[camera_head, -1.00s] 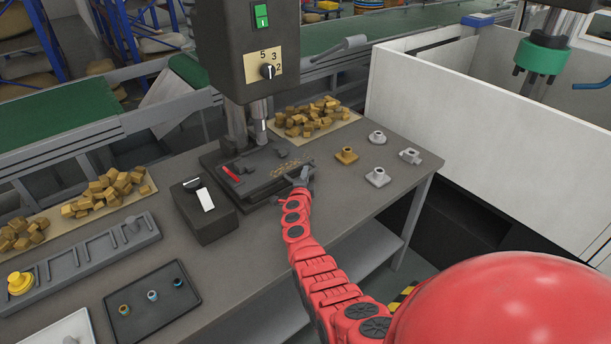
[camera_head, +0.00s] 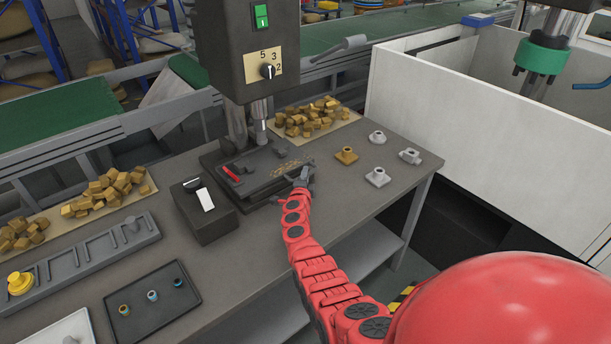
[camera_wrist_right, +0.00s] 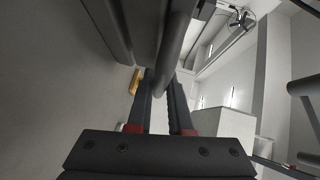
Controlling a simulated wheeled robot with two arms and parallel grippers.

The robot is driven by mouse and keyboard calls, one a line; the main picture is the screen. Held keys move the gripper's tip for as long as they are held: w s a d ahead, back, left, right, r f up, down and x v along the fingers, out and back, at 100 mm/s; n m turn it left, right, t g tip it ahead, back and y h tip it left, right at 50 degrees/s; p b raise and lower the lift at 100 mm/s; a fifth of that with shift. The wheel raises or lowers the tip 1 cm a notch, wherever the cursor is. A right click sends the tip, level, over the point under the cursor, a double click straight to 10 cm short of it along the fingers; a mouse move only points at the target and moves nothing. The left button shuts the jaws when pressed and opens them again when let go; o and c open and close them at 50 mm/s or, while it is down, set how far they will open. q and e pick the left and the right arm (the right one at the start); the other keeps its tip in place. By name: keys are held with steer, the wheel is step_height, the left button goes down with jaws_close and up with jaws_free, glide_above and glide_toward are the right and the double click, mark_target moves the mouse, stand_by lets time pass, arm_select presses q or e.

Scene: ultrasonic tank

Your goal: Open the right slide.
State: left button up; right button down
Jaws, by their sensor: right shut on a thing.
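The dark machine base (camera_head: 215,160) stands on the workbench under the drill-press-like column, with a red piece (camera_head: 231,174) on its left part. A flat slide-like plate (camera_head: 275,185) makes up its right part, with light shavings on top. I cannot tell for sure that this is the right slide. My right gripper (camera_head: 303,180) is at this plate's right end. In the right wrist view its two dark fingers (camera_wrist_right: 164,88) are shut on a grey rod-like handle (camera_wrist_right: 178,45). The handle's far end is out of that view. My left gripper does not show.
Small flanged parts (camera_head: 377,177) stand right of the machine. A black switch box (camera_head: 205,210) is to its left. Brass-coloured blocks lie in piles behind (camera_head: 310,118) and at left (camera_head: 105,190). A white wall panel (camera_head: 480,130) bounds the bench's right side.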

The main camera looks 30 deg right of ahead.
steer(key=shift+s+p, duration=0.25)
steer(key=shift+p, duration=0.1)
steer(key=s+p, duration=0.4)
steer(key=s, duration=0.1)
steer(key=s+p, duration=0.2)
steer(key=shift+s+d+r, duration=0.25)
steer(key=shift+s+d, duration=0.05)
steer(key=shift+s, duration=0.05)
steer(key=s+p, duration=0.1)
steer(key=s, duration=0.2)
steer(key=s+p, duration=0.1)
steer(key=s, duration=0.2)
steer(key=s+d+p, duration=0.1)
steer(key=s, duration=0.3)
steer(key=shift+s+f+p, duration=0.1)
steer(key=shift+f+p, duration=0.15)
steer(key=shift+p, duration=0.1)
steer(key=shift+s, duration=0.6)
steer(key=c, duration=1.2)
jaws_free()
steer(key=shift+w, duration=0.1)
steer(key=o, duration=0.4)
steer(key=shift+w, duration=0.1)
steer(key=shift+c, duration=0.2)
